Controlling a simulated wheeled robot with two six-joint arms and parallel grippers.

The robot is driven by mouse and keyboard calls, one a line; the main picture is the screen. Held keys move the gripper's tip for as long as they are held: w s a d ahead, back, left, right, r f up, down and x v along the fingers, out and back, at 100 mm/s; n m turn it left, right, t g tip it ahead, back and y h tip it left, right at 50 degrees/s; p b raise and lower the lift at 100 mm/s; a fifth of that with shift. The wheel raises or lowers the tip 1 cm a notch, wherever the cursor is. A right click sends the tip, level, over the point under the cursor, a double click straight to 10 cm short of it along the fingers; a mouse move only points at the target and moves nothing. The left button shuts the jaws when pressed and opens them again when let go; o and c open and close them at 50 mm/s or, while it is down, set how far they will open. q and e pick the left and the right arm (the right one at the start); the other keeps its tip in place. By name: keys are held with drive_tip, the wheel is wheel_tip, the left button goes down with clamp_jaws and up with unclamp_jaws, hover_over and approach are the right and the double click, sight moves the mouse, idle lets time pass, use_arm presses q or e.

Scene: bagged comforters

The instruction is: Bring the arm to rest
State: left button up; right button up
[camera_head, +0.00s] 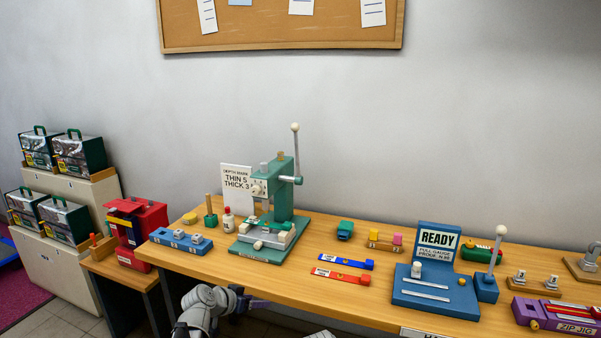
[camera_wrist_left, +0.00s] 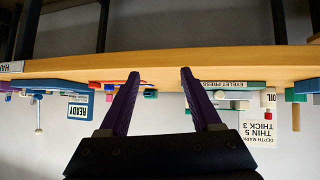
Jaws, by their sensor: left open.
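My left arm (camera_head: 202,308) reaches in at the bottom of the head view. Its left gripper (camera_head: 258,303) is low, in front of the wooden workbench (camera_head: 290,283) and near its front edge. In the left wrist view, which is upside down, the left gripper (camera_wrist_left: 160,73) shows two purple fingers spread apart with nothing between them. The bench edge (camera_wrist_left: 170,62) lies beyond the fingertips. A small pale piece at the bottom edge of the head view may be part of my other arm. My right gripper is out of view.
The bench holds a green eyelet press (camera_head: 272,212), a blue READY stand (camera_head: 436,290), a blue strip (camera_head: 346,262), a red strip (camera_head: 340,277) and a purple zip jig (camera_head: 555,318). Bagged comforters (camera_head: 80,153) sit on cabinets at left, beside a red machine (camera_head: 138,222).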

use_arm(q)
drive_tip(key=s+d+f+g+y+p, duration=0.1)
drive_tip(key=s+d+g, duration=0.1)
drive_tip(key=s+d, duration=0.3)
drive_tip(key=s+d+f+g+p, duration=0.1)
drive_tip(key=s+d+g+p, duration=0.15)
drive_tip(key=s, duration=0.45)
drive_tip(key=s+n+g+y+p, duration=0.1)
drive_tip(key=s+g+y, duration=0.3)
drive_tip(key=s, duration=1.1)
drive_tip(key=shift+y+p, duration=0.6)
drive_tip(key=shift+y, duration=0.5)
